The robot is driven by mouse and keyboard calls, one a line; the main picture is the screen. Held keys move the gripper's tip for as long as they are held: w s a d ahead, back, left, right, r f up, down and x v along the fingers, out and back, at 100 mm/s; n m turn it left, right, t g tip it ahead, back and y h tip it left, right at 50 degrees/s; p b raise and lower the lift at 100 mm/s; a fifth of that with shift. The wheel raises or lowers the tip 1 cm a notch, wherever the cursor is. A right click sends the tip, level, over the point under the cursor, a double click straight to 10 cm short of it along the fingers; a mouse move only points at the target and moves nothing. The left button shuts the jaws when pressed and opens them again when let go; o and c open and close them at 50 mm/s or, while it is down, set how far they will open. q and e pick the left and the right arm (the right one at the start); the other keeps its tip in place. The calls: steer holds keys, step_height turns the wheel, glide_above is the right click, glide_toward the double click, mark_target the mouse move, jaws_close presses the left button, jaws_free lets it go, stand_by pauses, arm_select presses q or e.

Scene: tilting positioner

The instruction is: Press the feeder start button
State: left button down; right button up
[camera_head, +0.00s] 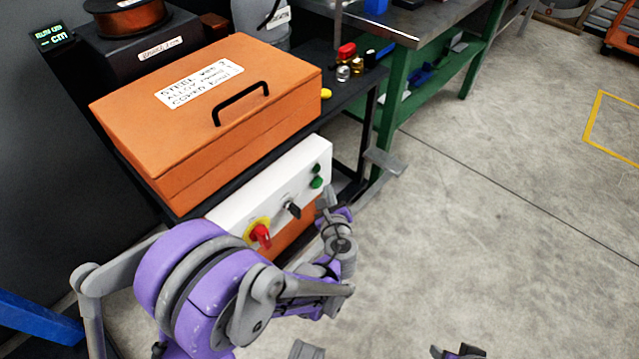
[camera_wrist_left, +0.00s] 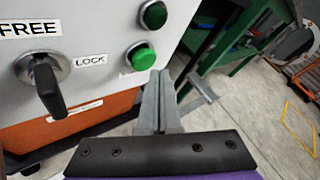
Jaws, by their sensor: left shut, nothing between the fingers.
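A white control panel (camera_head: 285,185) is on the front of a black bench. At its right end are two round green buttons, a dark green upper one (camera_wrist_left: 153,15) and a brighter lower one (camera_wrist_left: 142,57). The lower one also shows in the head view (camera_head: 316,183). The label beside them is too small to read, so I cannot tell which is the feeder start. My left gripper (camera_head: 327,196) is shut and empty, its fingertips (camera_wrist_left: 160,88) just below and right of the lower button. Whether they touch it is unclear.
On the panel are a black FREE/LOCK switch (camera_wrist_left: 46,85) and a red knob (camera_head: 261,235) on yellow. An orange lidded box (camera_head: 190,140) sits above the panel. A green-legged table (camera_head: 385,110) stands behind. Open floor (camera_head: 480,230) lies to the right.

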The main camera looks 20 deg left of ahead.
arm_select(q)
steer(key=shift+w+a, duration=0.15)
steer(key=shift+a, duration=0.25)
steer(key=shift+w+a, duration=0.15)
steer(key=shift+a, duration=0.25)
stand_by(0.6)
steer(key=shift+d, duration=0.1)
steer(key=shift+s+d, duration=0.35)
steer(key=shift+d, duration=0.4)
steer(key=d, duration=0.1)
steer(key=s+d, duration=0.1)
steer(key=d, duration=0.2)
steer(key=shift+s+d, duration=0.35)
steer(key=shift+f, duration=0.1)
stand_by(0.8)
